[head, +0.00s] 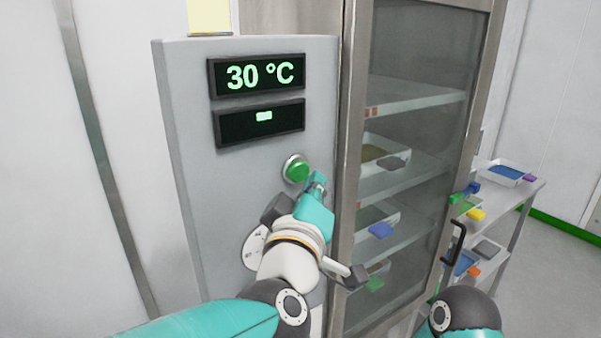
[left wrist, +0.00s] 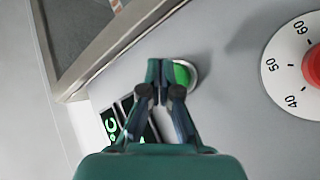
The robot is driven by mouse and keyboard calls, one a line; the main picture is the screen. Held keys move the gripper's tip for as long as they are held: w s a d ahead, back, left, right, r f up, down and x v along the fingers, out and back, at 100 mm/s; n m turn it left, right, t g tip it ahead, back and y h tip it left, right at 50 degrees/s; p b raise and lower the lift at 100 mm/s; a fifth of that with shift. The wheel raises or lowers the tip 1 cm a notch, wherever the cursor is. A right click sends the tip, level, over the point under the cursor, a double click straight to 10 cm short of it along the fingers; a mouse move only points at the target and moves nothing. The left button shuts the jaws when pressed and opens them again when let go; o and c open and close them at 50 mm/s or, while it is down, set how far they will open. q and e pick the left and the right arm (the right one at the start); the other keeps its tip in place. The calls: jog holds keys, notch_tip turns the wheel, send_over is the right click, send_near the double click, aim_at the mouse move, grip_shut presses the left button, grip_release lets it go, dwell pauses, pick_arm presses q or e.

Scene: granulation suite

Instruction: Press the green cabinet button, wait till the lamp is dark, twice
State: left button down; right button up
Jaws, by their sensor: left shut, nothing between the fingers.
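The green button (head: 297,169) sits in a pale metal ring on the grey cabinet panel (head: 190,150). It also shows in the left wrist view (left wrist: 182,75), partly behind my fingertips. My left gripper (head: 318,182) is shut and empty, its tips just right of and below the button in the head view. I cannot tell whether the tips touch it. In the left wrist view the closed fingertips (left wrist: 160,68) overlap the button's edge. The upper display (head: 260,75) reads 30 °C. The lower display (head: 259,122) shows one small lit green bar. My right gripper is out of view.
A dial with a red centre (left wrist: 312,68) is on the panel in the left wrist view. A glass-door cabinet (head: 353,160) with trays on shelves stands right of the panel, with a black door handle (head: 454,243). A side shelf (head: 525,190) holds trays and coloured blocks.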

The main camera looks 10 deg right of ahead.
pick_arm(q)
jog(key=s, duration=0.1)
jog(key=s+d, duration=0.1)
jog(key=s, duration=0.2)
jog(key=shift+s+d, duration=0.1)
jog(key=shift+d, duration=0.15)
dwell(0.4)
